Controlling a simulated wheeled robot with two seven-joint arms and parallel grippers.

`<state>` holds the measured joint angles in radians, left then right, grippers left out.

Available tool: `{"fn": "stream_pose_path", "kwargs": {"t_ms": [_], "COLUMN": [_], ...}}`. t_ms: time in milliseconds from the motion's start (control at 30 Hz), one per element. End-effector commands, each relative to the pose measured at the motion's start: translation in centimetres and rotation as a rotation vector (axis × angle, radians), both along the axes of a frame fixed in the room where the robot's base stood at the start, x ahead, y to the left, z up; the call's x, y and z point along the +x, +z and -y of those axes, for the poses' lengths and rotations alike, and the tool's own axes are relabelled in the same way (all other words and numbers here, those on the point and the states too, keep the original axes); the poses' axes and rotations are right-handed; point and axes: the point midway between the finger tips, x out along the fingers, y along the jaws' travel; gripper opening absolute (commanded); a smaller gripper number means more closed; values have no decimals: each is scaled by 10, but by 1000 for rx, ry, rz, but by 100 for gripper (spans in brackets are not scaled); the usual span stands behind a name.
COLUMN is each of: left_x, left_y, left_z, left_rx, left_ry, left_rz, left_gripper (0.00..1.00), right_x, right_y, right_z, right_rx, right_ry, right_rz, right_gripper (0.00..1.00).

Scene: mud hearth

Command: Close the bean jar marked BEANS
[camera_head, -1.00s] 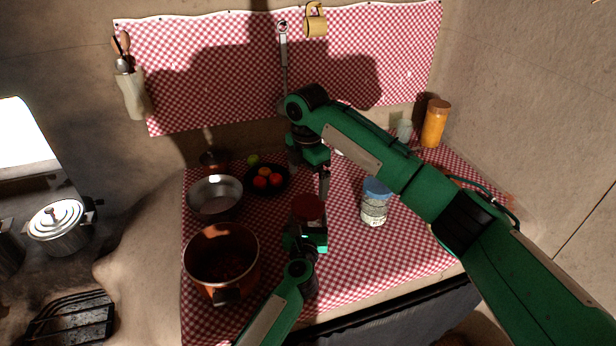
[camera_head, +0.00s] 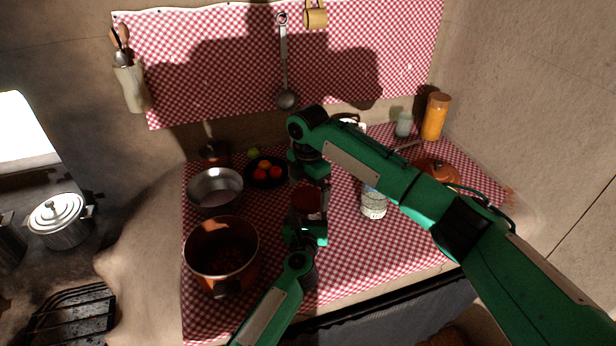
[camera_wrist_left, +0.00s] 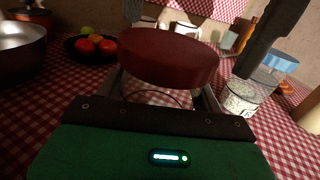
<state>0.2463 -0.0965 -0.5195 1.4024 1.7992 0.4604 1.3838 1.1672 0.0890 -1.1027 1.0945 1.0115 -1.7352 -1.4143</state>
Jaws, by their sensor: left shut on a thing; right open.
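My left gripper (camera_head: 306,232) is shut on a clear jar with a dark red lid (camera_head: 307,200), in front of the middle of the counter. In the left wrist view the red lid (camera_wrist_left: 168,58) sits at the top of the held jar's glass (camera_wrist_left: 155,97); I cannot tell whether it is fully seated. No BEANS label is readable. My right gripper is open just above the lid; its fingers show on both sides of it in the left wrist view (camera_wrist_left: 195,28). A jar of pale contents with a blue top (camera_head: 374,206) stands to the right, partly behind my right arm.
A copper pot (camera_head: 222,250) and a steel bowl (camera_head: 215,188) stand at left on the checked cloth. A dark plate (camera_head: 262,181) of fruit is behind.

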Motion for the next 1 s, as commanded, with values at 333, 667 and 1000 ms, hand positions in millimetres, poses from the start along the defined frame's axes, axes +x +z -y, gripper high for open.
{"fn": "stream_pose_path", "kwargs": {"t_ms": [333,667,1000], "left_x": [0,0,0], "left_y": [0,0,0], "left_z": [0,0,0], "left_rx": [-1,-1,-1], "left_ry": [0,0,1], "left_rz": [-1,-1,-1], "left_gripper": [4,4,4], "right_x": [0,0,0], "right_y": [-19,-19,-19], "right_z": [0,0,-1], "right_rx": [0,0,1], "right_ry": [0,0,-49], "right_rz": [0,0,-1], "right_gripper": [100,69,51]}}
